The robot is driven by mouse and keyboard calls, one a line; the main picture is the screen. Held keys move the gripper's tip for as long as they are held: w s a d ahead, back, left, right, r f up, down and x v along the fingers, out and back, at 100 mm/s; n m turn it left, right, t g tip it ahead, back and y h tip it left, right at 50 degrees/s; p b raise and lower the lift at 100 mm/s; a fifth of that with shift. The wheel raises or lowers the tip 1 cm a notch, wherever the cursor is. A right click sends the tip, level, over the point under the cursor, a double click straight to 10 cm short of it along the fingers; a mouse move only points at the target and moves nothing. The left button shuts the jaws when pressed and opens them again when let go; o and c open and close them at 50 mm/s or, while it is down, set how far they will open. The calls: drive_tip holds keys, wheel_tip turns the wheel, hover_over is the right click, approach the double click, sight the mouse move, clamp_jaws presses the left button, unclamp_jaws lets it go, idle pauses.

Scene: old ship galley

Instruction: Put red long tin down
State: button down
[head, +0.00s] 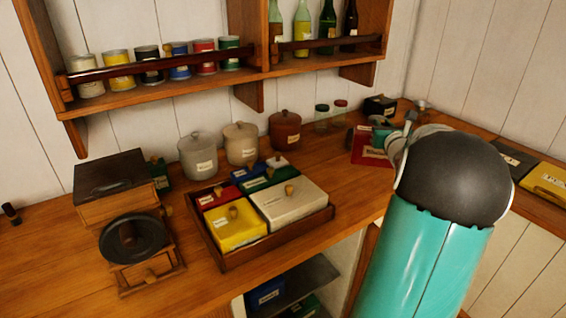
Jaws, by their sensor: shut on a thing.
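The red long tin (371,155) is at the back right of the wooden counter, a flat red shape with a pale label. My gripper (382,137) is at its far right part and is shut on it. My arm's dark rounded joint and teal link cover much of the right side, so the fingers are small and partly hidden. I cannot tell whether the tin touches the counter.
A wooden tray (277,239) holds several coloured tins, including yellow and cream ones. A coffee grinder (134,240) stands at left. Canisters (242,143) and small jars (340,112) line the wall. A black box (380,105) is behind my gripper. Bare counter lies right of the tray.

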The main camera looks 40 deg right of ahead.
drive_tip(key=shift+s+d, duration=0.2)
drive_tip(key=shift+s, duration=0.05)
drive_tip(key=w+d+f, duration=0.8)
drive_tip(key=d+f, duration=0.3)
drive_tip(key=f, duration=0.1)
drive_tip(key=shift+d+f, duration=0.25)
drive_tip(key=shift+f, duration=0.15)
drive_tip(key=shift+f, duration=0.15)
drive_tip(key=c, duration=1.3)
unclamp_jaws()
drive_tip(key=shift+f, duration=0.1)
drive_tip(key=shift+s, duration=0.1)
